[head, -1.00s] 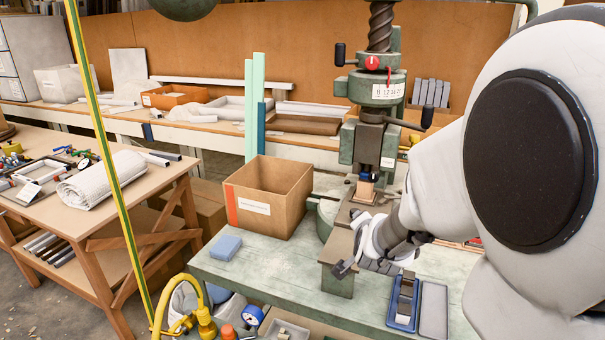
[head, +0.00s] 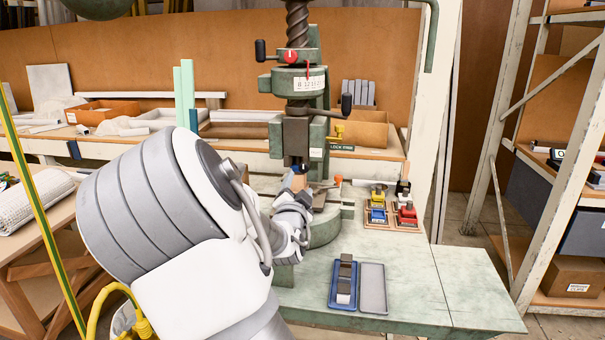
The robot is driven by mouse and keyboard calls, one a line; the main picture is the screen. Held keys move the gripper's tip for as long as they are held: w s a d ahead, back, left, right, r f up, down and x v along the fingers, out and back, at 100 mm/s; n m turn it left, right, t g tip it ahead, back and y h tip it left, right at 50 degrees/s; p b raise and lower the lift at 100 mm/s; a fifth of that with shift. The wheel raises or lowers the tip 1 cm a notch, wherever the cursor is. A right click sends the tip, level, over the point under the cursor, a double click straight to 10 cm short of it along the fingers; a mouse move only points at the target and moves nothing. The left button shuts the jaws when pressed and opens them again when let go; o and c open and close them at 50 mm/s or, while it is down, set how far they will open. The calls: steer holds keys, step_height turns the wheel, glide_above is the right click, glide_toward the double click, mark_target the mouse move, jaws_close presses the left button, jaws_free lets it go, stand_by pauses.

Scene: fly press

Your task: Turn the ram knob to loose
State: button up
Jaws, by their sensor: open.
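The green fly press (head: 297,85) stands at the back of the green bench. A round red knob (head: 291,56) with a pale mark sits on its upper collar. A small yellow fitting (head: 338,131) is on the right of the ram (head: 297,136), above a green sign that seems to start with "LOCK". I cannot tell for sure which is the ram knob. My gripper (head: 300,203) is open, low in front of the press, below and apart from both.
Two black-ended handles (head: 346,104) stick out from the press. A blue tray (head: 344,284) and a grey tray (head: 373,287) lie on the bench front. Blue and red items (head: 405,214) stand on boards at right. The bench's right end is clear.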

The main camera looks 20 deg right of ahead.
mark_target(304, 169)
steer(key=x, duration=1)
steer(key=shift+b, duration=0.35)
jaws_close()
